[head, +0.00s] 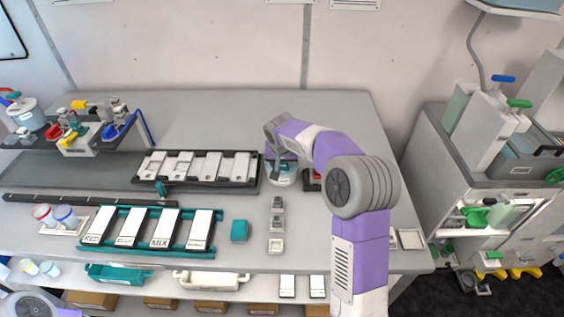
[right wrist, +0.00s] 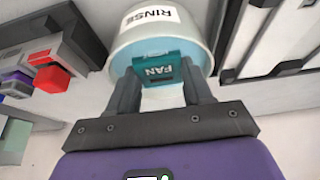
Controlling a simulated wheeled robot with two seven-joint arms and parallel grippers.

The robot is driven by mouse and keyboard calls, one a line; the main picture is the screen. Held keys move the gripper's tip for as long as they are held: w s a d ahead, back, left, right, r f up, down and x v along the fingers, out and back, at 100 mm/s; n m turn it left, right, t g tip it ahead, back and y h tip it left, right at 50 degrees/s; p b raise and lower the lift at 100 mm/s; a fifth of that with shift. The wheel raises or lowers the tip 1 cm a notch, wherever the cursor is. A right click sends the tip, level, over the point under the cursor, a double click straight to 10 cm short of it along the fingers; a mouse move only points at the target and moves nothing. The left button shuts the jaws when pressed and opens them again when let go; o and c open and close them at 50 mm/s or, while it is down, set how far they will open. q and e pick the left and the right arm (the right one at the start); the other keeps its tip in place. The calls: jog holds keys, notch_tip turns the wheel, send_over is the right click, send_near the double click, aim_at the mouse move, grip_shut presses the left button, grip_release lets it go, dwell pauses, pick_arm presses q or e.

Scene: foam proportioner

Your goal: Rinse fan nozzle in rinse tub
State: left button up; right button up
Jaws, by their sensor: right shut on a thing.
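The rinse tub (right wrist: 190,38) is a pale round tub with a RINSE label and light blue lower down, in the right wrist view. In the head view the tub (head: 283,179) is partly hidden under my right gripper (head: 277,165). My right gripper (right wrist: 161,82) is shut on the fan nozzle (right wrist: 166,66), a teal block marked FAN. The nozzle overlaps the tub in the wrist view; I cannot tell how deep it sits in it. In the head view the nozzle is hard to make out. My left gripper is out of view; only part of my left arm shows at the bottom left.
A dark rack with white plates (head: 253,187) stands left of the tub. A teal rack (head: 72,232) with labelled white plates is nearer the front. A teal block (head: 239,231) and small grey pieces (head: 277,224) lie in front. The back of the table is clear.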

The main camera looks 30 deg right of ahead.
notch_tip(320, 180, up, 9)
jog(key=p, duration=0.6)
jog(key=shift+f, duration=0.15)
